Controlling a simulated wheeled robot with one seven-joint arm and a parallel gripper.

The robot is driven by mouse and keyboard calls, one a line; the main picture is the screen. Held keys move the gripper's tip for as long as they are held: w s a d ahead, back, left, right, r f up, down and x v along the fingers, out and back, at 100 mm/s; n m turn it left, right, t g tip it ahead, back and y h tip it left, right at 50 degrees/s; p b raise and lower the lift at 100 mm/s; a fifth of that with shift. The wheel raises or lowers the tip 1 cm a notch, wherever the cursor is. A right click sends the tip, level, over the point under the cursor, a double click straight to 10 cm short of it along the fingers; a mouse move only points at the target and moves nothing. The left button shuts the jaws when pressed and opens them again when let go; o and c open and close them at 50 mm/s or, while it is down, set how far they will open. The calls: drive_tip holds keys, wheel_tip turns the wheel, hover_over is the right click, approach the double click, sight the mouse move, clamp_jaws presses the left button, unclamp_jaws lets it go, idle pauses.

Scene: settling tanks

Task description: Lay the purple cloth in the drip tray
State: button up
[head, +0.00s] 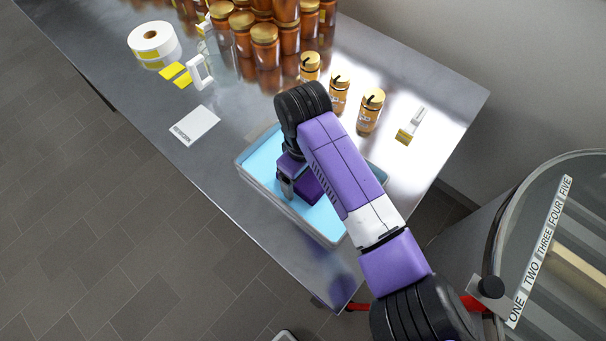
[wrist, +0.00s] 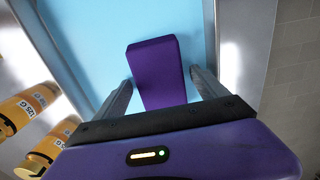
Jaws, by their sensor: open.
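The purple cloth (wrist: 155,72) is a folded block lying on the light blue floor of the drip tray (wrist: 85,35) in the wrist view. In the head view part of the cloth (head: 305,187) shows inside the drip tray (head: 318,222), beside my arm. My gripper (wrist: 162,92) is open, with one finger on each side of the cloth's near end. Gaps show between the fingers and the cloth. In the head view my gripper (head: 287,188) is low over the tray, and my arm hides the tray's right part.
Several amber jars with gold lids (head: 265,45) stand at the back, with smaller jars (head: 370,110) near the tray. A label roll (head: 153,42) and white card (head: 195,125) lie left. A round glass-topped drum (head: 560,245) stands right. Bare steel bench (head: 205,165) lies left of the tray.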

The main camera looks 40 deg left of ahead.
drive_tip(key=shift+r, duration=0.1)
wheel_tip(320, 180, up, 12)
drive_tip(key=b, duration=0.1)
idle(0.4)
drive_tip(key=shift+a, duration=0.1)
idle(0.4)
